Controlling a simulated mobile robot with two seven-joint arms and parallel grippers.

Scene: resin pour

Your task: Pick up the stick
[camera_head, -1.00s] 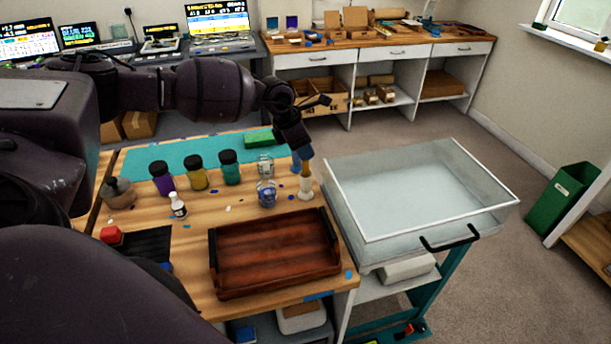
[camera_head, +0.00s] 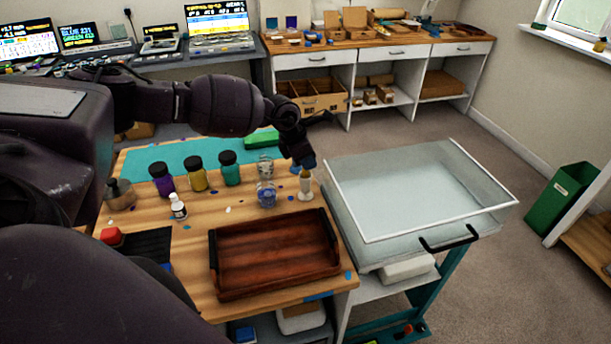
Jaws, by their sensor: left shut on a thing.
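My left gripper (camera_head: 306,168) comes down over the right back part of the wooden table, behind the brown tray. It is shut on the stick (camera_head: 306,175), a small tan upright piece of which only a short length shows below the jaws. The stick's lower end meets a small white holder (camera_head: 305,190) on the table; I cannot tell whether it is still inside. The upper part of the stick is hidden by the gripper. My right gripper is not in view.
Clear cups (camera_head: 266,190) stand just left of the gripper. Purple, yellow and teal jars (camera_head: 229,168) stand farther left. The brown wooden tray (camera_head: 275,262) lies in front. A large clear bin (camera_head: 425,200) on a cart stands to the right.

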